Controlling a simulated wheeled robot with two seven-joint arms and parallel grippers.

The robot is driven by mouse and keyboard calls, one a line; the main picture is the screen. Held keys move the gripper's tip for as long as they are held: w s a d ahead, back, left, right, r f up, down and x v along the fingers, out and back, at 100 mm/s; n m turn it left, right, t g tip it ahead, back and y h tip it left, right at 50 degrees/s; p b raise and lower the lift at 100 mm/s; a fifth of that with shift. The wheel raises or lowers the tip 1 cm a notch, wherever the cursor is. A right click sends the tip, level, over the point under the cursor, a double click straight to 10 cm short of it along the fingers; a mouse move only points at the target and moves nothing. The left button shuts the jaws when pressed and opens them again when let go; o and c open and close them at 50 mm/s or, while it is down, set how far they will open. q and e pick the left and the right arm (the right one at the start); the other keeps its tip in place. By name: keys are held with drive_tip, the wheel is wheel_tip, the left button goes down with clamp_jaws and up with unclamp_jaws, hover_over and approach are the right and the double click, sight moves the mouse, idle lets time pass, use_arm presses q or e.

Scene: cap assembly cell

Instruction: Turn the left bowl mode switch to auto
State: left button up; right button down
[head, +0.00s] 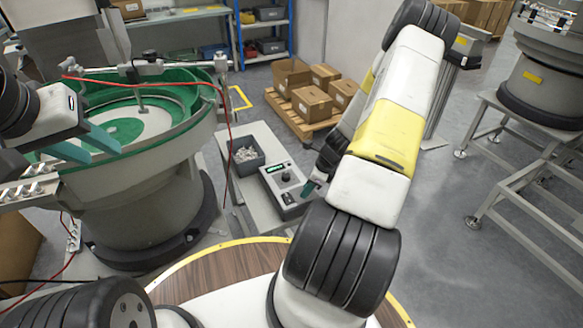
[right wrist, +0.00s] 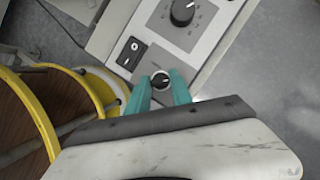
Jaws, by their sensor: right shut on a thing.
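The bowl control box (head: 284,182) stands on a small grey table beside the left feeder bowl. Its small black mode switch knob (right wrist: 160,82) sits low on the panel in the right wrist view. My right gripper (head: 308,188) is at the box's near right edge. In the right wrist view its teal fingers (right wrist: 161,90) are shut on the knob, one on each side. The knob's top stays visible between them; I cannot read its label. My left gripper (head: 86,146) is open and empty, with its two teal fingers apart over the feeder bowl's near rim (head: 150,150).
The panel also has a large dial (right wrist: 183,12) and a black rocker switch (right wrist: 130,52). A grey bin of small parts (head: 246,155) stands left of the box. A round wooden table with yellow edging (head: 215,278) is in front. Cartons (head: 312,103) lie behind on a pallet.

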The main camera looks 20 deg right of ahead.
drive_tip(key=shift+n, duration=0.3)
drive_tip(key=n, duration=0.2)
drive_tip(key=n+g, duration=0.1)
drive_tip(key=shift+w+n+g+y, duration=0.15)
drive_tip(key=shift+n+g+y, duration=0.15)
drive_tip(key=shift+n, duration=0.1)
drive_tip(key=n+g, duration=0.1)
drive_tip(key=n, duration=0.3)
drive_tip(key=shift+w+n+g, duration=0.15)
drive_tip(key=shift+n+g, duration=0.15)
drive_tip(key=shift+g, duration=0.1)
drive_tip(key=n, duration=0.2)
drive_tip(key=n+g, duration=0.1)
drive_tip(key=n, duration=0.1)
drive_tip(key=shift+w+g, duration=0.1)
drive_tip(key=shift+g, duration=0.2)
drive_tip(key=shift+w+n+g+h, duration=0.1)
drive_tip(key=shift+n+g+h, duration=0.25)
drive_tip(key=shift+n, duration=0.85)
drive_tip(key=shift+n+g+h, duration=0.35)
drive_tip(key=shift+n, duration=0.85)
drive_tip(key=c, duration=1.1)
unclamp_jaws()
